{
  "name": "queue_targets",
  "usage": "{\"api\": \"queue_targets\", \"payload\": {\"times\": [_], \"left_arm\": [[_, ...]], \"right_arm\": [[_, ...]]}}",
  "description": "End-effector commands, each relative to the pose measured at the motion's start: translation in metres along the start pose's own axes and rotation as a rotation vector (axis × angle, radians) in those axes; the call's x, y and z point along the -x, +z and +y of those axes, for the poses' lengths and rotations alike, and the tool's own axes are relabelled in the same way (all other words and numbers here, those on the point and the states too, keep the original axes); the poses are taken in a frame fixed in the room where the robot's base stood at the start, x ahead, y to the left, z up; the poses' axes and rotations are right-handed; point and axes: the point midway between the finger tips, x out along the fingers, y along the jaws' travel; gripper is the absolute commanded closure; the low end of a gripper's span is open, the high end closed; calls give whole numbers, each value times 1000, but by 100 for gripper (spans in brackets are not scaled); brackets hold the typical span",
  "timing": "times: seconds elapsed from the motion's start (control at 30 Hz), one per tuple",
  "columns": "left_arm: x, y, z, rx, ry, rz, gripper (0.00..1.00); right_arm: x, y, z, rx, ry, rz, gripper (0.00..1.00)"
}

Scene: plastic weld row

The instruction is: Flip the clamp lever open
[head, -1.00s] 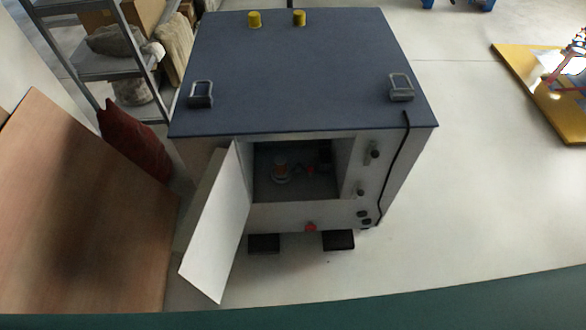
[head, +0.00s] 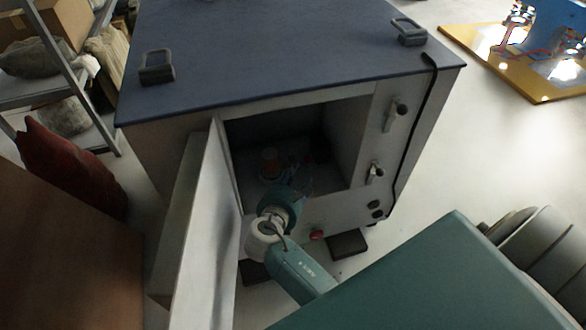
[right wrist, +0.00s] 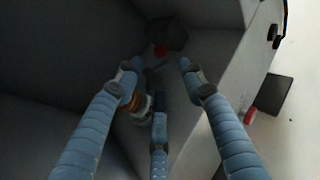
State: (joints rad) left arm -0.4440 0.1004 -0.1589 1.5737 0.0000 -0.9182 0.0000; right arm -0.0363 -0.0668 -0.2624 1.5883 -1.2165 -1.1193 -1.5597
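Inside the open white cabinet (head: 330,212) stands a small orange and white round part (head: 270,158). It shows in the right wrist view (right wrist: 140,104), partly behind my fingers. A small red part (right wrist: 160,50) sits deeper in, by a dark block (right wrist: 166,33); I cannot tell for sure which part is the clamp lever. My right gripper (right wrist: 158,85) is at the cabinet opening, its fingers spread and pointing inward, with nothing between them that I can see held. In the head view the gripper is small and dim against the dark interior. My left gripper is out of view.
The cabinet door (head: 208,235) stands open, close to the left of my right arm. A shelf (head: 75,90) and a red sack (head: 68,172) stand left. A yellow platform (head: 535,85) lies back right.

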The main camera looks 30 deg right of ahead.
Motion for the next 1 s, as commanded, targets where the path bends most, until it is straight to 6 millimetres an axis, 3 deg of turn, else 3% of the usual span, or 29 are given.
{"api": "queue_targets", "payload": {"times": [0.17, 0.5, 0.73, 1.0], "left_arm": [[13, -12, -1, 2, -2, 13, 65], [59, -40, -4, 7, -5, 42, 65], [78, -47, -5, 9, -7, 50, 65], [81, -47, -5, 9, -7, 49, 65]], "right_arm": [[-24, 0, 0, 1, -1, -3, 60], [-86, -1, -1, 0, -1, -1, 60], [-103, -1, 0, -1, 0, 2, 60], [-105, 0, 0, -1, 0, 2, 60]]}}
